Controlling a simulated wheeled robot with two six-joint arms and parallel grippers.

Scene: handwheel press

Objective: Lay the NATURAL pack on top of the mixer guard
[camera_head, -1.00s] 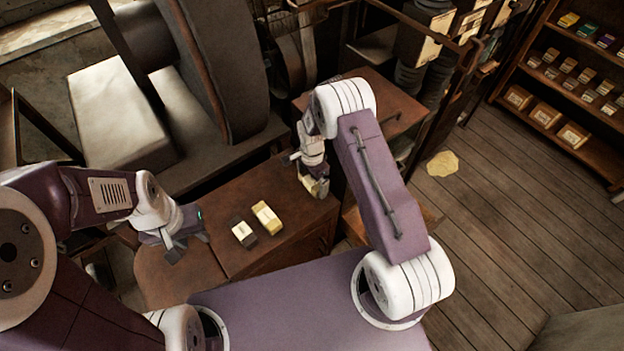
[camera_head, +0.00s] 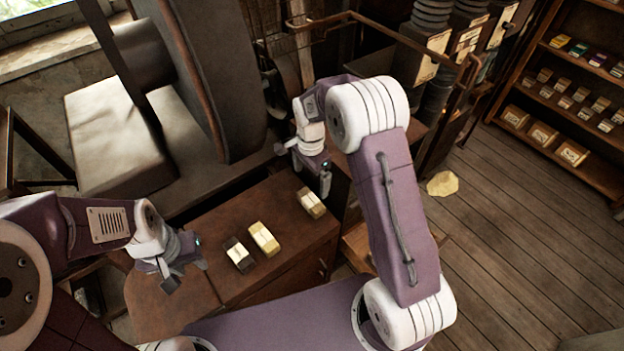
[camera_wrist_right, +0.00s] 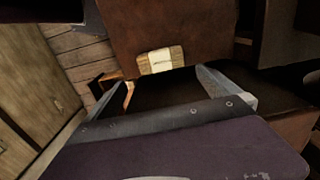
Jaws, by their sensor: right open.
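A tan pack with a pale label (camera_head: 311,203) lies on the brown cabinet top near its right end. It also shows in the right wrist view (camera_wrist_right: 160,60), beyond the fingertips. A cream-yellow pack (camera_head: 263,238) and a dark pack with a pale label (camera_head: 239,254) lie to its left. The print is too small to read, so I cannot tell which is NATURAL. My right gripper (camera_head: 303,165) is open and empty, apart from and behind the tan pack. My left gripper (camera_head: 181,274) is open and empty above the cabinet's left part. I cannot surely pick out the mixer guard.
A large dark wheel-like machine (camera_head: 215,80) and a pale block (camera_head: 115,135) stand behind the cabinet. A metal rail (camera_head: 400,38) runs at the back right. Shelves with small boxes (camera_head: 570,100) stand far right. The wooden floor (camera_head: 510,210) there is mostly clear.

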